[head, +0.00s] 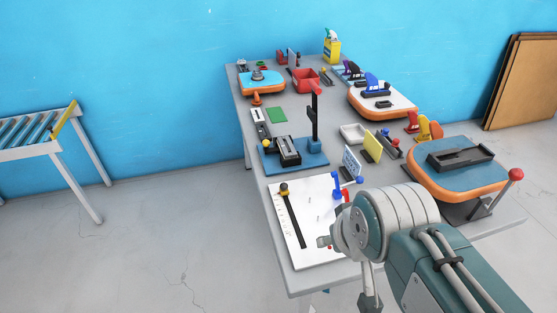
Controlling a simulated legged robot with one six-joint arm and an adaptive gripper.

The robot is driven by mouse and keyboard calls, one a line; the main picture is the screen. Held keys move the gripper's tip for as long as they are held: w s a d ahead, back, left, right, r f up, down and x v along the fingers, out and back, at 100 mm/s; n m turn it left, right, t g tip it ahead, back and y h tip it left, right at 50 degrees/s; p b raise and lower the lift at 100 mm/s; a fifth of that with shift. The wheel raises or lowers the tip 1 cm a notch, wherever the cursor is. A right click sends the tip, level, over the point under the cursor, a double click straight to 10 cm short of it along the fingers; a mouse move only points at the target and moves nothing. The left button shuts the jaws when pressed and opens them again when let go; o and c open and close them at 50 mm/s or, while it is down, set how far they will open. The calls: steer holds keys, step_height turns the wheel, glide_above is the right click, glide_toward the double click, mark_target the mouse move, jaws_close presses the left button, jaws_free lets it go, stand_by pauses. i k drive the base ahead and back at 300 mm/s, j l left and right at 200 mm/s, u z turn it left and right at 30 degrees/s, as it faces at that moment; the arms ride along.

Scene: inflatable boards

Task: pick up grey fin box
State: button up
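Several fin-box-like parts are in the head view, and I cannot tell for sure which is the grey fin box. A long dark grey one (460,157) lies on the blue and orange board at the right. A dark one with a light top (287,151) sits on the blue press base. A small dark one (377,92) is on the white and orange board. My arm crosses the lower right, over the table's near side. Its end, with my gripper (328,242), is small and partly hidden over the white sheet. I see nothing held, and its opening is unclear.
The grey table (246,134) is crowded. The blue press (314,125) stands tall mid-table. A red-knobbed lever (515,175) rises at the right edge. A white marked sheet (305,240) lies near the front. A roller stand (40,130) is at left, with open floor between.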

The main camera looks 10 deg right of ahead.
mark_target(287, 149)
steer(key=j+z, duration=0.2)
steer(key=j, duration=0.35)
steer(key=k+j+z, duration=0.1)
steer(key=j+z, duration=0.15)
steer(key=j, duration=0.25)
steer(key=k+j+z, duration=0.2)
steer(key=j, duration=0.35)
steer(key=i+j+z, duration=0.3)
steer(key=j, duration=0.25)
steer(key=i+j+z, duration=0.15)
steer(key=j, duration=0.2)
steer(key=i+j+z, duration=0.1)
steer(key=j, duration=0.2)
steer(key=i+j+z, duration=0.15)
steer(key=j, duration=0.2)
steer(key=i+j+z, duration=0.2)
steer(key=i, duration=0.35)
steer(key=i+j+z, duration=0.15)
steer(key=i+j, duration=0.25)
steer(key=i, duration=0.15)
